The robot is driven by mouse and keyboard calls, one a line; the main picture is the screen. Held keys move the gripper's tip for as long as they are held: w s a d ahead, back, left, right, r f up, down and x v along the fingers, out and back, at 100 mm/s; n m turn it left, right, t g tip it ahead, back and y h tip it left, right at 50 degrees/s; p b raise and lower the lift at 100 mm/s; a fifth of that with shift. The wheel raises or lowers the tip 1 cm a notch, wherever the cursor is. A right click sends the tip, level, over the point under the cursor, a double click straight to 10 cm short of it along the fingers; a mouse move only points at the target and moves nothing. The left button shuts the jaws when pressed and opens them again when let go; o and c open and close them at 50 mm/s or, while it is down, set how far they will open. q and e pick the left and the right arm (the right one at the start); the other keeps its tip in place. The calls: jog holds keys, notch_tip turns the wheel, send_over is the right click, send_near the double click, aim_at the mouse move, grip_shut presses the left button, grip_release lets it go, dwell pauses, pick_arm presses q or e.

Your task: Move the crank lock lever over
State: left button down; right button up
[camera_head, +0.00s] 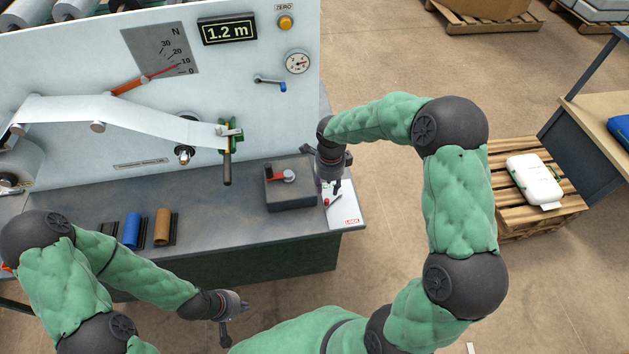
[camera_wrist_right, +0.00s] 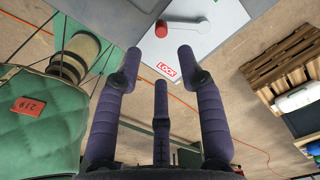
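A pale plate (camera_head: 347,216) marked LOCK in red lies at the right end of the grey workbench. On it is a small lever with a red knob (camera_head: 327,202). In the right wrist view the red knob (camera_wrist_right: 161,29) is at the top middle, with a pale round pivot to its right and the LOCK label (camera_wrist_right: 166,69) below. My right gripper (camera_head: 335,188) is just above the plate, close to the knob. Its fingers (camera_wrist_right: 160,62) are spread, with nothing between them. My left gripper (camera_head: 242,306) hangs in front of the bench, away from the lever; its fingers are too small to read.
A dark box (camera_head: 291,194) with a red-handled lever (camera_head: 283,176) stands left of the plate. A green clamp with a dark handle (camera_head: 227,168) hangs on the white panel (camera_head: 75,62). Blue (camera_head: 133,230) and brown (camera_head: 162,227) rolls sit at the bench's left. Bench front is clear.

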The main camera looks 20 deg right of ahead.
aim_at(327, 200)
jog(key=shift+w+r, duration=0.1)
jog(key=shift+f+b, duration=2.05)
jog(key=shift+f, duration=2.25)
jog(key=shift+f+b, duration=0.15)
jog(key=shift+b, duration=0.2)
jog(key=c, duration=0.7)
